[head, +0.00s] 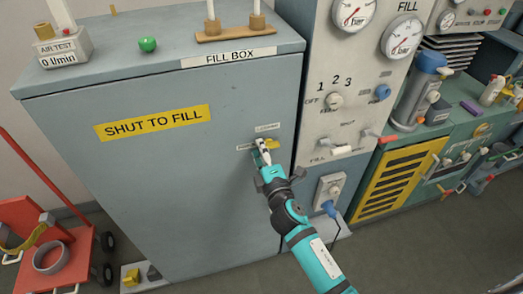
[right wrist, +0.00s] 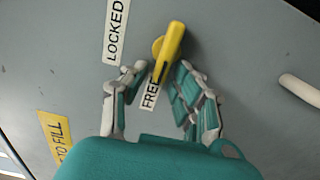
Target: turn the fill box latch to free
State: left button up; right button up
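The fill box (head: 215,160) is a grey-blue cabinet with a "FILL BOX" label and a yellow "SHUT TO FILL" sign. Its yellow latch (head: 272,144) is on the right side of the front, partly hidden by my right gripper (head: 262,150). In the right wrist view the latch (right wrist: 168,52) is a bar with a round hub; its lower end is beside the "FREE" label (right wrist: 151,94). The "LOCKED" label (right wrist: 117,30) is to its upper left. My right gripper (right wrist: 160,70) is open, its fingertips either side of the latch's lower end, with gaps showing. My left gripper is out of view.
A panel with gauges and knobs (head: 336,101) stands right of the box, with a red-tipped lever (head: 372,135) jutting out. A blue plug (head: 330,208) is in a socket below. A red trolley (head: 62,250) is at the left. Bottle stand (head: 230,32) on top.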

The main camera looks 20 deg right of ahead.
jog(key=shift+o, duration=0.3)
jog(key=shift+s, duration=0.15)
jog(key=s, duration=1.1)
jog(key=shift+s+d, duration=0.2)
jog(key=shift+s, duration=0.2)
jog(key=shift+f, duration=0.1)
jog(key=s+f+m+g, duration=0.2)
jog(key=s+f+g, duration=0.1)
jog(key=f, duration=0.8)
jog(key=s+f+m+g, duration=0.3)
jog(key=s+f, duration=0.1)
jog(key=f, duration=0.7)
jog(key=s+f+m+g, duration=0.2)
jog(key=s+f, duration=0.1)
jog(key=f, duration=0.8)
jog(key=s+d+f+m+g, duration=0.3)
jog(key=s+f, duration=0.3)
jog(key=s, duration=0.3)
jog(key=s+d+f+m+g, duration=0.2)
jog(key=s+f+m+g, duration=0.1)
jog(key=s+f, duration=0.4)
jog(key=s+d+f+m+g, duration=0.3)
jog(key=s+f, duration=0.3)
jog(key=s, duration=0.7)
jog(key=shift+s+d+f+h, duration=0.2)
jog(key=shift+d+f+h, duration=0.1)
jog(key=shift+d, duration=0.05)
jog(key=shift+o, duration=0.3)
jog(key=shift+w+a, duration=0.1)
jog(key=shift+w, duration=0.05)
